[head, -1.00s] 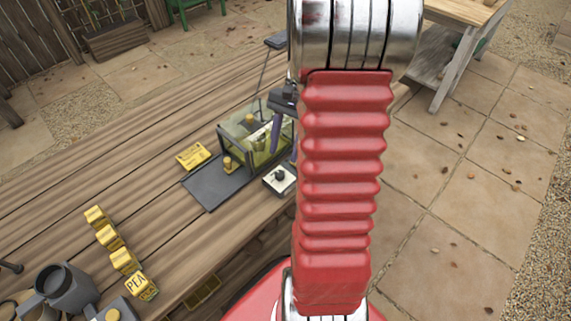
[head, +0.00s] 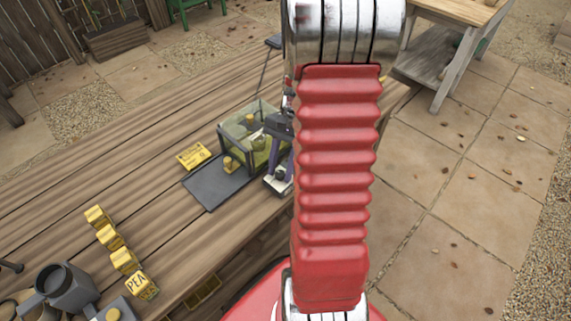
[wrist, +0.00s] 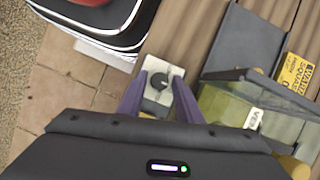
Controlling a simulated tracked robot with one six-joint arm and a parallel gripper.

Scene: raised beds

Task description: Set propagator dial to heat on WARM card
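The glass-sided propagator (head: 238,134) stands just behind. A yellow card (head: 193,156) lies on the table; in the wrist view the card (wrist: 297,75) seems to read WARM.
A dark tray (head: 212,188) lies beside the propagator with a small yellow-topped object near it. Several yellow lettered blocks (head: 123,260) and a grey watering can (head: 62,287) stand at the lower left. The plank table between is clear.

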